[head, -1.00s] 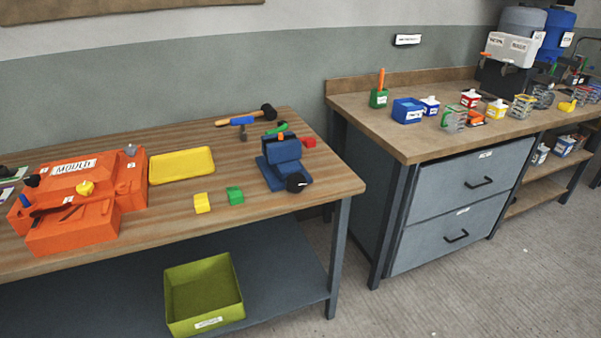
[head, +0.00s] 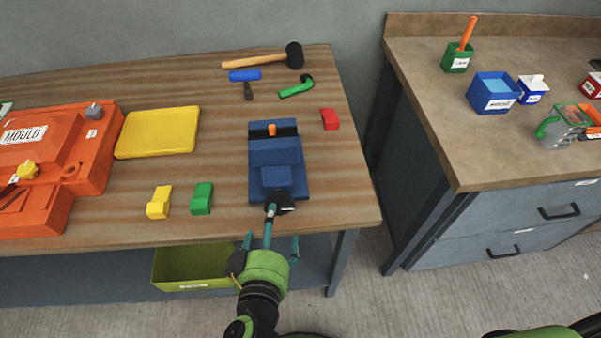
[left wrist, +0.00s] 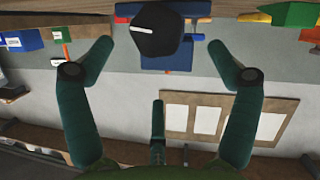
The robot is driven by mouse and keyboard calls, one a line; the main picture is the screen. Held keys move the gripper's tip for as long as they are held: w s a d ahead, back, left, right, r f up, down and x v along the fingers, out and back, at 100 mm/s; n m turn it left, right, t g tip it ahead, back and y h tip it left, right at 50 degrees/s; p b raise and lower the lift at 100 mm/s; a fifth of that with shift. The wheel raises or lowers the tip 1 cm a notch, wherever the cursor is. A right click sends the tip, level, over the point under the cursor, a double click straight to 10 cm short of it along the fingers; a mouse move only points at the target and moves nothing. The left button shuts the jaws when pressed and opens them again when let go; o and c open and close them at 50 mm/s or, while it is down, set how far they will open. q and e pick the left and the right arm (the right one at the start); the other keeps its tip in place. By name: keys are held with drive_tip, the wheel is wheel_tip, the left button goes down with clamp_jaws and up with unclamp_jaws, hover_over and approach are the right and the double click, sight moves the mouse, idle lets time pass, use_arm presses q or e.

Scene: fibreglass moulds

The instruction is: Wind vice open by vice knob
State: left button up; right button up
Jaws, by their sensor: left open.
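The blue vice (head: 275,155) stands on the wooden bench near its right end. Its black vice knob (head: 284,202) faces me at the front edge of the bench. My left gripper (head: 268,228) is open and empty in front of the knob, its fingers pointing at it. One finger overlaps the knob in the head view, and contact cannot be told. In the left wrist view the knob (left wrist: 155,36) sits ahead, between and just beyond the spread fingertips (left wrist: 157,55), with the vice (left wrist: 176,55) behind it. My right gripper is not in view.
A yellow block (head: 159,203), a green block (head: 201,199) and a red block (head: 330,119) lie near the vice. A mallet (head: 265,58) and other tools lie behind it. The orange mould (head: 60,160) and yellow tray (head: 158,132) are left. A green bin (head: 195,268) sits below.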

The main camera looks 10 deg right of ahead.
sight(279, 202)
use_arm(q)
drive_tip(key=x, duration=0.5)
drive_tip(key=shift+w, duration=0.15)
drive_tip(key=shift+w+f, duration=0.1)
drive_tip(key=shift+w, duration=0.25)
drive_tip(key=shift+w+d, duration=0.1)
drive_tip(key=c, duration=1.2)
drive_tip(key=shift+c, duration=0.5)
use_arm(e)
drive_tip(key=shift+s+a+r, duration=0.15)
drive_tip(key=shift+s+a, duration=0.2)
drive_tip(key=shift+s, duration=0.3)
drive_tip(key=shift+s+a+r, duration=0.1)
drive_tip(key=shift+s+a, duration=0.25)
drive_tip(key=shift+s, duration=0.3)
